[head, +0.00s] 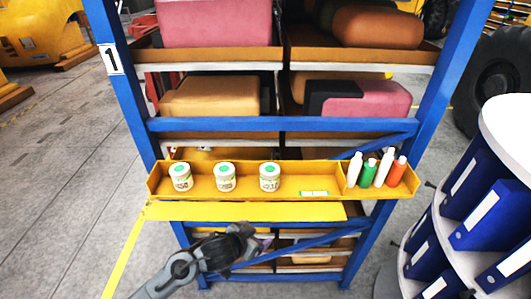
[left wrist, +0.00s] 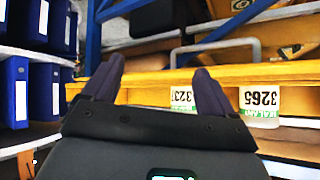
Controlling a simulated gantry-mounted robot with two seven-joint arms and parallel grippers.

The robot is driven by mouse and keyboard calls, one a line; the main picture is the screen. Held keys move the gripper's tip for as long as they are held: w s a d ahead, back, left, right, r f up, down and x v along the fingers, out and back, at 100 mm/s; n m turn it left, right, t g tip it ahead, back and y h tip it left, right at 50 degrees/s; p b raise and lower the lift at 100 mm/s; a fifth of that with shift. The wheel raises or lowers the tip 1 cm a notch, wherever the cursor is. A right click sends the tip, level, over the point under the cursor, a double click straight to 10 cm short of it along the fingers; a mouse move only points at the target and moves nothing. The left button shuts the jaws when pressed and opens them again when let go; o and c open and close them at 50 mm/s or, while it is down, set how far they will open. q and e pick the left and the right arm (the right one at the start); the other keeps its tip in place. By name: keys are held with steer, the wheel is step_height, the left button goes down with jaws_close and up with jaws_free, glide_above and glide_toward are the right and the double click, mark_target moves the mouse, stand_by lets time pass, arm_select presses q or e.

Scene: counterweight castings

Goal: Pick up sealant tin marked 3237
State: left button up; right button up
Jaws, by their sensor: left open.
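Three white tins with green lid spots stand in the yellow tray in the head view; their labels are too small to read surely there. The left wrist view is upside down and shows the sealant tin marked 3237 (left wrist: 182,97), partly hidden by a finger. A tin marked 3265 (left wrist: 262,101) stands beside it. From this order, 3237 appears to be the rightmost tin (head: 269,178) in the head view. My left gripper (head: 262,240) is open and empty, low in front of the tray and apart from the tins. My right gripper is out of view.
The yellow tray (head: 322,208) has a front lip and a divider; several white, green and orange bottles (head: 379,170) stand in its right compartment. A blue rack (head: 130,85) holds castings behind. A round stand with blue binders (head: 482,215) is at the right.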

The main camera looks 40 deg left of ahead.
arm_select(q)
steer(key=shift+n+t, duration=0.4)
steer(key=shift+t, duration=0.5)
steer(key=w+a+r, duration=0.1)
steer(key=w+r, duration=0.1)
steer(key=w+a+r, duration=0.2)
steer(key=w+a+r+b, duration=0.1)
steer(key=w+a+r, duration=0.1)
steer(key=shift+w+r, duration=0.2)
steer(key=shift+r, duration=0.05)
steer(key=t, duration=0.1)
glide_toward(269, 169)
steer(key=f, duration=0.1)
steer(key=w, duration=0.1)
steer(key=w+f, duration=0.1)
steer(key=w, duration=0.1)
steer(key=shift+w+a+f+n, duration=0.25)
steer(key=shift+w+n, duration=0.05)
steer(key=shift+w+f, duration=0.2)
steer(key=shift+w, duration=0.2)
steer(key=x, duration=0.2)
steer(key=p+x, duration=0.1)
steer(key=x, duration=0.1)
steer(key=shift+w+r, duration=0.15)
steer(key=shift+r, duration=0.1)
steer(key=shift+w+f, duration=0.35)
steer(key=shift+w, duration=0.15)
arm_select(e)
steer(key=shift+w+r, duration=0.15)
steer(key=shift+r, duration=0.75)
